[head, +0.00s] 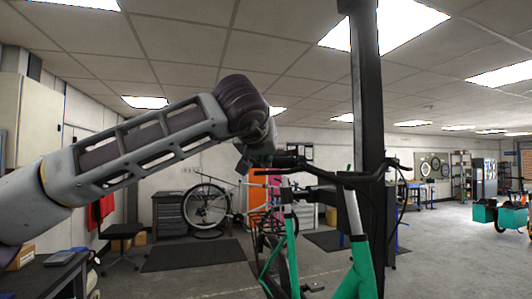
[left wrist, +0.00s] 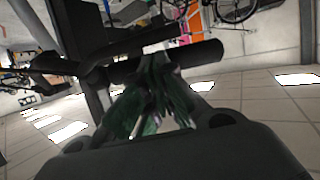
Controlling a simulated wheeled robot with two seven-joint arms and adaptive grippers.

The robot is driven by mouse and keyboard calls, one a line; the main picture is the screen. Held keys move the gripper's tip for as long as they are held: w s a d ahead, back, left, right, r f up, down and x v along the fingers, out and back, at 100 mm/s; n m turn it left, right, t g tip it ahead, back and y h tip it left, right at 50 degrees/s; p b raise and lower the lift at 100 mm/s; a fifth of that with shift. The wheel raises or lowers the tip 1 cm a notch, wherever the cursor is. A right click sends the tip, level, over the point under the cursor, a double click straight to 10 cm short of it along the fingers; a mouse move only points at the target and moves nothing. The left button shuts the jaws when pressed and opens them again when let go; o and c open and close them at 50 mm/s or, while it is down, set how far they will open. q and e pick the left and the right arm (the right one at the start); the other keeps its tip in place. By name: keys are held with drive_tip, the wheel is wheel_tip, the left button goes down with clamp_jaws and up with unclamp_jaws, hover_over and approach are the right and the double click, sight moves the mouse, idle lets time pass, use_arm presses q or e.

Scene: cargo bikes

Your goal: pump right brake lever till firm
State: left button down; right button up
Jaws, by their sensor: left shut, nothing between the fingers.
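A green bike (head: 360,268) stands in front of me, with a dark handlebar (head: 340,178) across its top. My left arm comes in from the left and bends down, and my left gripper (head: 262,158) is at the left end of the handlebar, by the dark grip (head: 290,162). In the left wrist view, the shut fingers of my left gripper (left wrist: 158,65) are close to the dark grip (left wrist: 205,55), with nothing seen between them. I cannot tell whether they touch it. I cannot make out the brake lever clearly against the dark parts. My right gripper is out of view.
A dark post (head: 367,90) rises right behind the handlebar. A dark bench (head: 50,270) is at the lower left, and another bike (head: 208,205) stands by the back wall. A teal cargo bike (head: 500,215) is at the far right, with open floor before it.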

use_arm(q)
drive_tip(key=shift+s+f, duration=0.2)
drive_tip(key=shift+s, duration=0.05)
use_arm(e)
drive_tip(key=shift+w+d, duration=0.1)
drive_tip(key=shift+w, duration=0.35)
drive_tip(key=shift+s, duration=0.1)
